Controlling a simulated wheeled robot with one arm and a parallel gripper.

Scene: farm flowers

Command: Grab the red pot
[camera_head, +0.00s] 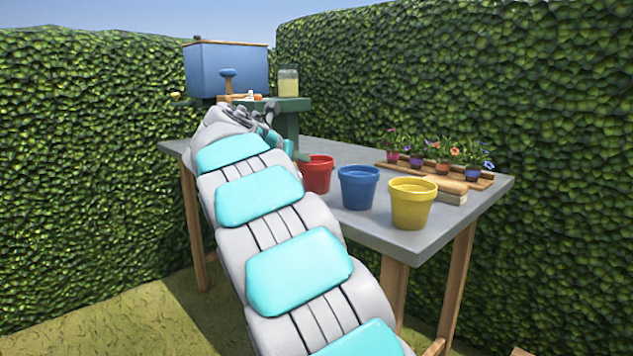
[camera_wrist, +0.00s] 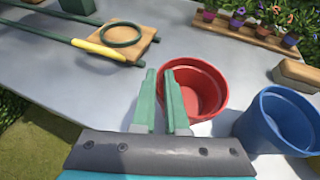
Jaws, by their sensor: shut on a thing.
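The red pot (camera_head: 318,176) stands upright on the grey table, leftmost of three pots in the head view, partly behind my arm. In the wrist view the red pot (camera_wrist: 212,88) lies just right of centre, open at the top and empty as far as I see. My gripper (camera_wrist: 160,72) is shut on its left rim, with the right finger over the inside of the pot and the left finger outside. In the head view my gripper (camera_head: 300,156) is at the pot's left edge, mostly hidden by my arm.
A blue pot (camera_head: 358,187) and a yellow pot (camera_head: 411,203) stand to the right on the table (camera_head: 385,233). Potted flowers sit on a wooden tray (camera_head: 486,181) behind them. A wooden board with a green ring (camera_wrist: 120,36) is at the wrist view's upper left.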

